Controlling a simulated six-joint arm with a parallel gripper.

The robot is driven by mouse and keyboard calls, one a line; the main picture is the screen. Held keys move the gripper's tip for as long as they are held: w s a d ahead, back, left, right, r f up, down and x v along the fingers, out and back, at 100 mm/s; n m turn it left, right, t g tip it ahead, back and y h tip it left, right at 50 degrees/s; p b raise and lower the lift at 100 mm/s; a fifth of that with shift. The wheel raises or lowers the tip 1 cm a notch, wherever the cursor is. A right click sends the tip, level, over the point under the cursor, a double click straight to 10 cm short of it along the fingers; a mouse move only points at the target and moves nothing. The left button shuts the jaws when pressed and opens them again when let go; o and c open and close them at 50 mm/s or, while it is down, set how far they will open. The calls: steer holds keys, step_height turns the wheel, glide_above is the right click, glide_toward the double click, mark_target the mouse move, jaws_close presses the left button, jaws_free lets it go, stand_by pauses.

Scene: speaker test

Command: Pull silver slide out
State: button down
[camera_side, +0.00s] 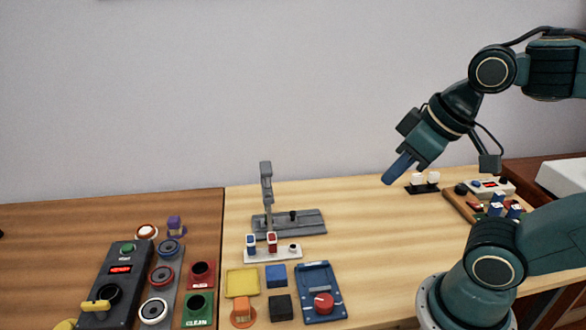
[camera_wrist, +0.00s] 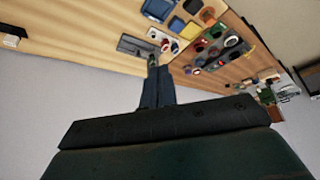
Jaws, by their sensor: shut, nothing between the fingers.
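A grey metal fixture has an upright post (camera_side: 266,185) and a flat base (camera_side: 310,222) with a small black knob on it. It stands on the light wooden table, left of my gripper. Its grey base (camera_wrist: 135,46) also shows in the wrist view, beyond my fingertips. Which part of it is the silver slide I cannot tell for sure. My gripper (camera_side: 388,180) has blue fingers, which are shut and empty, pointing down and left in the air, to the right of the fixture and apart from it. The fingers (camera_wrist: 154,72) also show in the wrist view.
A white strip (camera_side: 274,254) with blue and red pieces stands in front of the fixture. A blue panel (camera_side: 330,308) with a red knob, coloured blocks and a dark control box (camera_side: 122,268) are nearer. A black-and-white item (camera_side: 422,186) is behind my gripper. The table's middle is clear.

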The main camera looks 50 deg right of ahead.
stand_by(0.3)
steer(key=c, duration=1.5)
jaws_free()
steer(key=shift+o, duration=0.8)
steer(key=shift+w+r, duration=0.15)
steer(key=shift+w, duration=0.1)
steer(key=w+d+f+m+g+y, duration=0.1)
steer(key=w+d+m+g, duration=0.3)
steer(key=w, duration=0.6)
steer(key=w+d+m+y, duration=0.1)
steer(key=w+d+m, duration=0.1)
steer(key=w+m, duration=0.6)
steer(key=w+d+f+m+y, duration=0.1)
steer(key=w+d+f+m, duration=0.2)
steer(key=w+d+f, duration=0.2)
steer(key=w+d+f+m+g+y, duration=0.1)
steer(key=w+d+f+m, duration=0.2)
steer(key=w+d+f, duration=0.3)
step_height(320, 180, down, 5)
steer(key=shift+w+d+f+g+y, duration=0.1)
steer(key=shift+w+d+g+y, duration=0.2)
steer(key=shift+d, duration=0.7)
